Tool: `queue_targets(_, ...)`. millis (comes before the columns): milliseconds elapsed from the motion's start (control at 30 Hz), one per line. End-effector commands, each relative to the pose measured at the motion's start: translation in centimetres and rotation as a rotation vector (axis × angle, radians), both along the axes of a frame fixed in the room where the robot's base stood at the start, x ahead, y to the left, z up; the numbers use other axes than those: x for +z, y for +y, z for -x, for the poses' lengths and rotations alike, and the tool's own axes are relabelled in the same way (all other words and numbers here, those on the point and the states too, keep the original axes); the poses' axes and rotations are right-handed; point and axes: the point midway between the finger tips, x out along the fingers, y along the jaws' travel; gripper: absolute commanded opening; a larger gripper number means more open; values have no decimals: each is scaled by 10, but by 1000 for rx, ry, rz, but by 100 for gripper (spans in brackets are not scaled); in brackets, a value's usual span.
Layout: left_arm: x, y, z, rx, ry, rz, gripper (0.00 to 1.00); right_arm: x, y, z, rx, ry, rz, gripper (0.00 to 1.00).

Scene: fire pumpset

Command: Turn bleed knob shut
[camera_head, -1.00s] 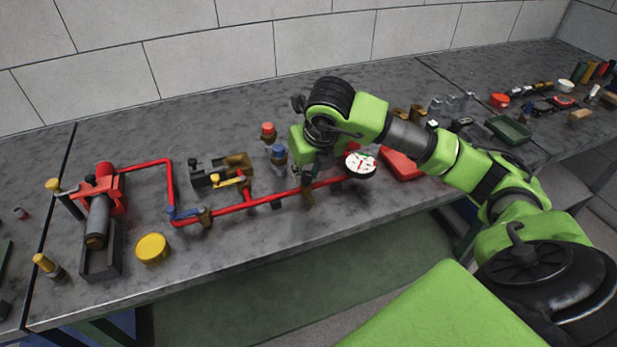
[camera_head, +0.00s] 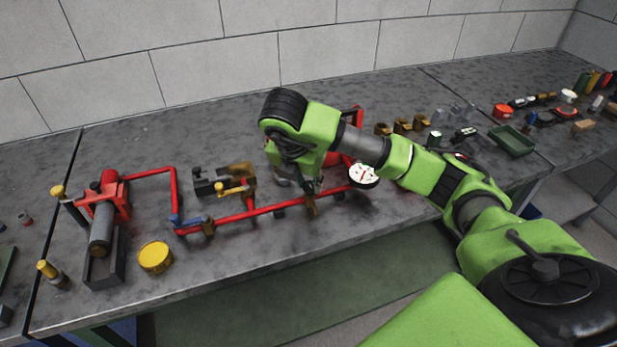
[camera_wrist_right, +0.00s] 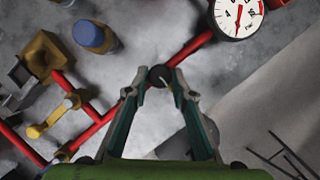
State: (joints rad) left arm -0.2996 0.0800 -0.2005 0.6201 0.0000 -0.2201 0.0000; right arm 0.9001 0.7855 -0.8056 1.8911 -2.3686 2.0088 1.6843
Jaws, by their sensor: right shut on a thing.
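The bleed knob (camera_wrist_right: 160,76) is a small dark round knob with a pale line on its face, on the red pipe (camera_head: 250,212). My right gripper (camera_wrist_right: 157,84) is shut on it, with a fingertip on each side, in the right wrist view. In the head view my right wrist hides the knob. The white-faced pressure gauge (camera_head: 363,175) with a red needle stands to its right; it also shows in the right wrist view (camera_wrist_right: 238,15). My left gripper is not in view.
A yellow-handled valve (camera_head: 232,189) and a brass block (camera_head: 240,172) lie left of the gripper. A blue-capped bottle (camera_wrist_right: 90,35) stands close behind. A red pump (camera_head: 103,205) and yellow tin (camera_head: 155,257) are farther left. The front strip of the bench is clear.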

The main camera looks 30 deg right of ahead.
Motion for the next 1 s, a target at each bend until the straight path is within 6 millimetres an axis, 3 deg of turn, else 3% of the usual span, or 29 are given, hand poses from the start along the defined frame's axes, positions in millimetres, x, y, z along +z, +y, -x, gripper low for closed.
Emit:
queue_targets(600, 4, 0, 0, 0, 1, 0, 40, -1, 1, 0, -45, 1, 0, 2)
queue_targets(633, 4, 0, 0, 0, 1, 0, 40, -1, 1, 0, -45, 1, 0, 26)
queue_targets(700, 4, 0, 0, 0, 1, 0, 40, -1, 0, 0, -44, 2, 0, 40)
queue_targets(1000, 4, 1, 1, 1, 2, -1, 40, 0, 0, 0, -43, 1, -1, 40)
